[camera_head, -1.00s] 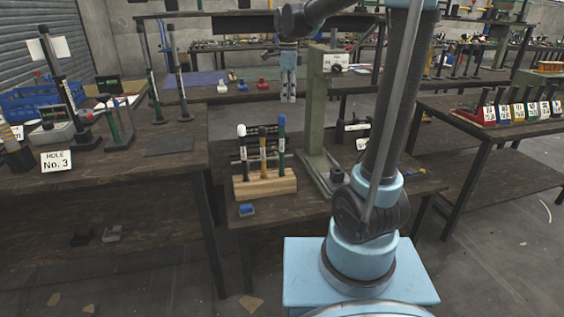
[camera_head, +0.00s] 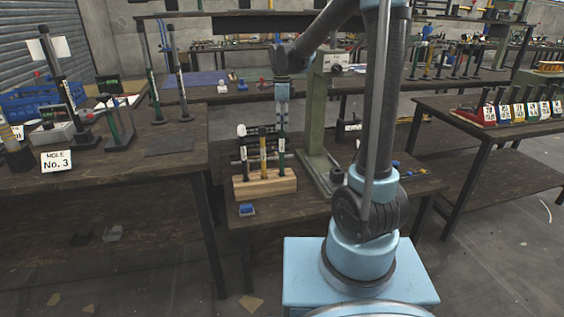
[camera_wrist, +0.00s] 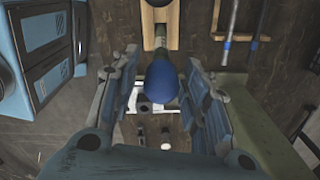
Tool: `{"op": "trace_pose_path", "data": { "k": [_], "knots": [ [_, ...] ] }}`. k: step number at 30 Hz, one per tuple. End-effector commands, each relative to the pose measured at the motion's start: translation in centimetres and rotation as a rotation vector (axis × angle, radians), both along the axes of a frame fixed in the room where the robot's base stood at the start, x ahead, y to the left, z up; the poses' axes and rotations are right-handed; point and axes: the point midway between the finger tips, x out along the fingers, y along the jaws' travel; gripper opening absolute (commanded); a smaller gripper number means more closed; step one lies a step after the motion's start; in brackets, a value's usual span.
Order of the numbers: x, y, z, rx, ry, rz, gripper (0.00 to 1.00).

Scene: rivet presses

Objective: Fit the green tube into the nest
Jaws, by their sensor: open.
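A dark green upright tube with a blue rounded top stands at the right end of the wooden rack; its shaft (camera_head: 281,150) shows in the head view, and its blue top (camera_wrist: 161,82) fills the middle of the wrist view. My gripper (camera_head: 282,128) points down over it. In the wrist view, my open fingers (camera_wrist: 163,68) are on either side of the blue top, with gaps visible. A small dark cup (camera_head: 338,174) on the base of the green press looks like the nest, but I cannot be sure.
The wooden rack (camera_head: 265,187) also holds a white-topped and a yellow-handled piece close to the left. The green press column (camera_head: 318,110) rises just right of my gripper. A small blue block (camera_head: 247,209) lies at the table's front edge.

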Motion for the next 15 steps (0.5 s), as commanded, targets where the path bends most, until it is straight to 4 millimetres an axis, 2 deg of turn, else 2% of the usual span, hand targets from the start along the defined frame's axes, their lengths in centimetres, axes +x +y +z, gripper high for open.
{"op": "trace_pose_path", "data": {
  "k": [8, 15],
  "knots": [
    [0.1, 0.1, -1.6, 0.0, 0.0, 0.0, 0.42],
    [0.2, 0.2, -4.8, 0.0, 0.0, 0.0, 0.42]
  ]
}}
